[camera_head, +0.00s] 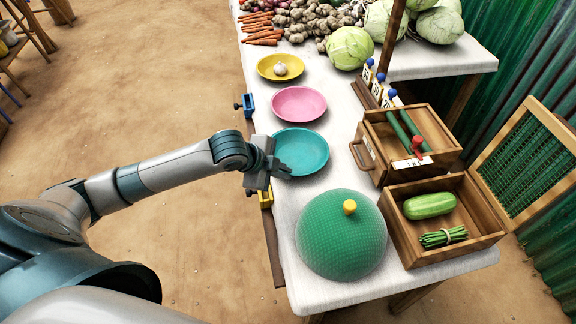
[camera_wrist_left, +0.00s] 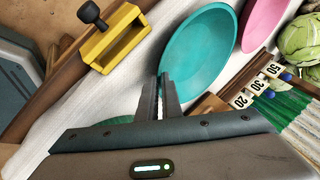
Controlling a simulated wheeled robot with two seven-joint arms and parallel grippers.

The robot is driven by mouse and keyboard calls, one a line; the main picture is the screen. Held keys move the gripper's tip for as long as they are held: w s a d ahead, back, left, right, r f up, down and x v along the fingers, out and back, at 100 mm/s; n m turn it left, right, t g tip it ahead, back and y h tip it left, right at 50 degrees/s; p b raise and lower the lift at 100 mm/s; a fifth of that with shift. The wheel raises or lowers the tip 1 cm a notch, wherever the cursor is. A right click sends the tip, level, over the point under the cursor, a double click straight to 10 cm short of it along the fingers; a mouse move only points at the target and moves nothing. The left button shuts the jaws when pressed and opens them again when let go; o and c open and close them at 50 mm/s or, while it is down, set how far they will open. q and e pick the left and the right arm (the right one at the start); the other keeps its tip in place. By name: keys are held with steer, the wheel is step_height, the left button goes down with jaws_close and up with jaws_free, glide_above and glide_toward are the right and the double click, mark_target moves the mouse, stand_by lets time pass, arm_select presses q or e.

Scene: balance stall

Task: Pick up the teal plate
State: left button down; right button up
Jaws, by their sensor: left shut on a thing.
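The teal plate (camera_head: 305,152) lies on the white-topped table, below the pink plate in the head view. My left gripper (camera_head: 277,170) is at the plate's near-left rim, shut on that rim. In the left wrist view, the two fingers of the left gripper (camera_wrist_left: 164,82) are close together at the edge of the teal plate (camera_wrist_left: 200,50). The plate looks flat and close to the table; I cannot tell whether it is raised. My right gripper is not in view.
A pink plate (camera_head: 299,103) and a yellow plate (camera_head: 270,66) with a bulb stand beyond. A green dome (camera_head: 341,240) with a yellow knob sits nearer. Wooden boxes (camera_head: 372,154) stand right. A yellow clamp (camera_wrist_left: 113,40) is on the table edge (camera_head: 272,235).

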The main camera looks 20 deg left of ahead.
arm_select(q)
steer(key=shift+r, duration=0.6)
step_height(320, 180, up, 2)
steer(key=shift+r, duration=0.2)
steer(key=s+d+r, duration=0.5)
steer(key=d+r, duration=0.2)
steer(key=d, duration=0.3)
steer(key=shift+d+r, duration=0.15)
steer(key=shift+d, duration=0.1)
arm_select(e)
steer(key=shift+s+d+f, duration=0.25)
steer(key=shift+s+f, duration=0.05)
arm_select(q)
steer(key=shift+s, duration=0.1)
